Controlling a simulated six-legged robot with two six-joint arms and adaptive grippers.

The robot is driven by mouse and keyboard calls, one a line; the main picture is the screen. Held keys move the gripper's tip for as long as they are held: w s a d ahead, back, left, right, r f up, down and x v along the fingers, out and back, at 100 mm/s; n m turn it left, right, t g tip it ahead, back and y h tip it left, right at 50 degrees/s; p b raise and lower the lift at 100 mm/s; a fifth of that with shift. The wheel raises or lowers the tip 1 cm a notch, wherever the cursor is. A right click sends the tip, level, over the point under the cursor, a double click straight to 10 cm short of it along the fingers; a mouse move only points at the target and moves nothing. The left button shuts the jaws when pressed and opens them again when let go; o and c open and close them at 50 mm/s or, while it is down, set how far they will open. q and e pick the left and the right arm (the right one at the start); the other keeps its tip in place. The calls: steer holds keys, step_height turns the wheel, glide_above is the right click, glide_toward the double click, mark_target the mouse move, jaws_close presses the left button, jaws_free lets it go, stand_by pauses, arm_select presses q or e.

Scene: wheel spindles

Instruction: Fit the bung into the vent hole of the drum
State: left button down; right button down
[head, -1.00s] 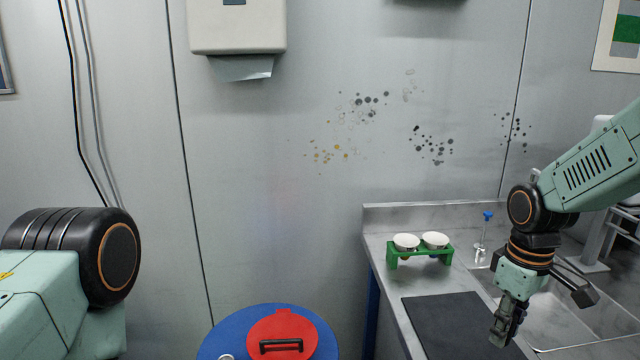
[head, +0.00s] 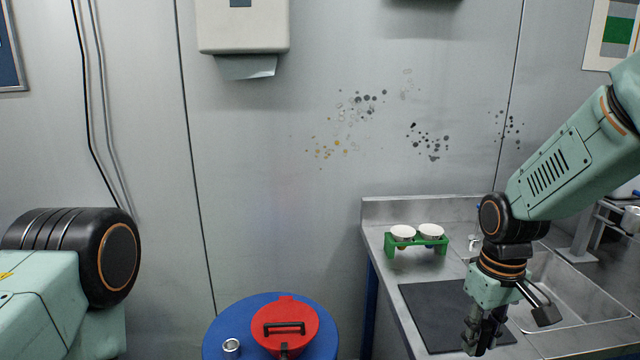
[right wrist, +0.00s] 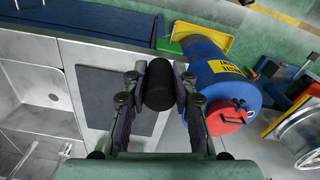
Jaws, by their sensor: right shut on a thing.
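The blue drum (head: 214,337) with a red lid (head: 300,313) stands at the bottom centre of the head view. A pale metal ring (head: 231,345), seemingly the vent hole, shows on its top left of the lid. In the right wrist view the drum (right wrist: 205,60) lies right of the jaws. My right gripper (head: 480,338) is over the counter, right of and apart from the drum. In the right wrist view it is shut on a black cylinder (right wrist: 160,85), seemingly the bung. My left gripper is out of view.
A steel counter (head: 385,275) with a dark mat (head: 430,310) and sink (head: 560,290) stands right of the drum. A green rack (head: 415,243) holds two white-topped items. A yellow tray (right wrist: 205,35) and coloured objects lie on the floor near the drum.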

steer(key=s+a+f+m+b, duration=0.3)
steer(key=s+a+f+b, duration=0.3)
steer(key=a+f+b, duration=0.1)
steer(key=shift+a+f, duration=0.5)
steer(key=shift+f, duration=0.15)
steer(key=shift+r, duration=0.1)
steer(key=shift+a, duration=0.2)
